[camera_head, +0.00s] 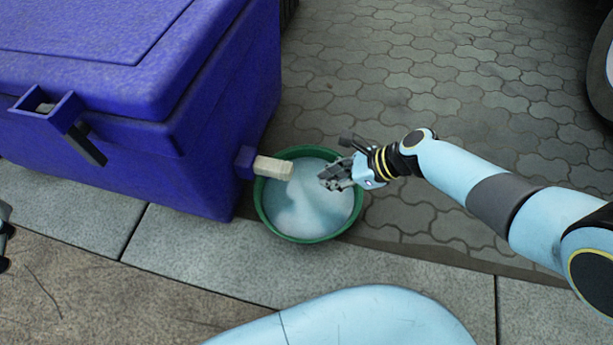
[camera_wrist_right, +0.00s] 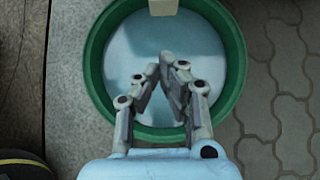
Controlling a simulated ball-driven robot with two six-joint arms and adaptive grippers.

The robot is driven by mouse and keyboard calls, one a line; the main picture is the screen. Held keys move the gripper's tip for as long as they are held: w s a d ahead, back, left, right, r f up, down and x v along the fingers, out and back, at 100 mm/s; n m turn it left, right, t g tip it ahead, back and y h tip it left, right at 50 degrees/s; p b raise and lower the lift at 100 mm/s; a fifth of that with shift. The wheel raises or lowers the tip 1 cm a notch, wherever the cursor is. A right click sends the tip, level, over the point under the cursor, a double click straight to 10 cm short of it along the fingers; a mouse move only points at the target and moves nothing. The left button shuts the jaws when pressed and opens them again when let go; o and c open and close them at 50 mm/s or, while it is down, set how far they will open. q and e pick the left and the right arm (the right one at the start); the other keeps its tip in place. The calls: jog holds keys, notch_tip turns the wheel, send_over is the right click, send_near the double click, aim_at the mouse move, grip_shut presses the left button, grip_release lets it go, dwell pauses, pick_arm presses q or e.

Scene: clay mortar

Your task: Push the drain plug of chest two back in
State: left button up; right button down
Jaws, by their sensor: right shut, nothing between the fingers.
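The blue chest (camera_head: 100,140) stands at the left in the head view. A cream drain plug (camera_head: 273,167) sticks out from a purple fitting (camera_head: 245,162) low on the chest's right side. The plug's end also shows at the top edge of the right wrist view (camera_wrist_right: 163,7). My right gripper (camera_head: 325,180) is shut and empty, to the right of the plug and apart from it, above the green basin. In the right wrist view its fingertips (camera_wrist_right: 172,62) point toward the plug. My left gripper does not show clearly; only a dark bit of arm is at the left edge.
A green basin (camera_head: 308,239) with pale, whitish liquid stands on the ground below the plug and my right gripper. Grey kerb slabs (camera_head: 180,240) run in front of it. Paving (camera_head: 400,80) is open behind. A wheel (camera_head: 603,75) is at the far right.

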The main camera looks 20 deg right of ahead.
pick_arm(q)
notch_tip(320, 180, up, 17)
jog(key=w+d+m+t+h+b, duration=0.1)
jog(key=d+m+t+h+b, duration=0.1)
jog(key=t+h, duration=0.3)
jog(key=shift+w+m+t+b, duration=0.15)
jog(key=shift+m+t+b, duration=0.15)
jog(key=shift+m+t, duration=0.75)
pick_arm(e)
jog(key=shift+w+a+f, duration=0.25)
jog(key=shift+w+a, duration=0.25)
jog(key=shift+a, duration=0.25)
jog(key=shift+w+a+f, duration=0.2)
jog(key=shift+w+a, duration=0.3)
jog(key=shift+a, duration=0.25)
jog(key=shift+w+a+f, duration=0.25)
jog(key=shift+w+a, duration=0.25)
jog(key=shift+a, duration=0.25)
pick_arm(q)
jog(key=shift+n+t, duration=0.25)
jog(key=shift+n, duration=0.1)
